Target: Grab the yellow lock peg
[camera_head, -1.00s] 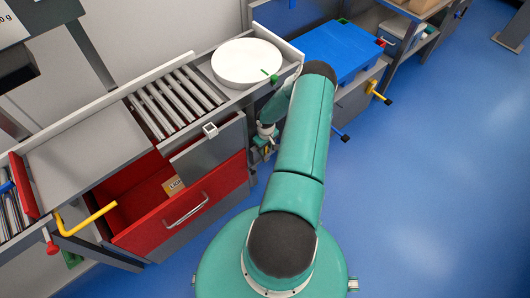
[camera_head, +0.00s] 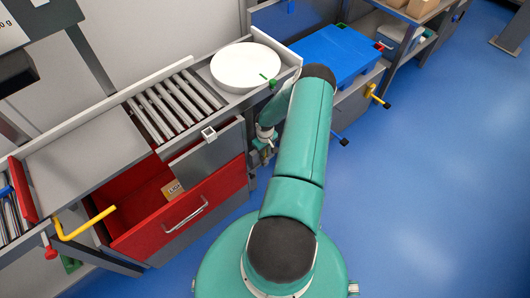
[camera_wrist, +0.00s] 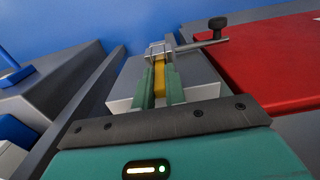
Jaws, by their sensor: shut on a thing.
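The yellow lock peg (camera_wrist: 159,75) shows in the wrist view between the two green fingers of my gripper (camera_wrist: 160,90). My gripper is shut on it. The peg's far end sits at a grey metal bracket (camera_wrist: 158,49); I cannot tell whether it is still seated in it. In the head view my gripper (camera_head: 266,150) is low beside the right end of the red drawer, partly hidden by my arm. The peg cannot be made out there.
The red drawer (camera_head: 190,222) stands open, with a small labelled box (camera_head: 172,189) inside. A white round tub (camera_head: 246,67) sits on the counter by the rollers (camera_head: 172,106). A yellow crank handle (camera_head: 86,223) juts out at left. Blue floor (camera_head: 440,170) is clear at right.

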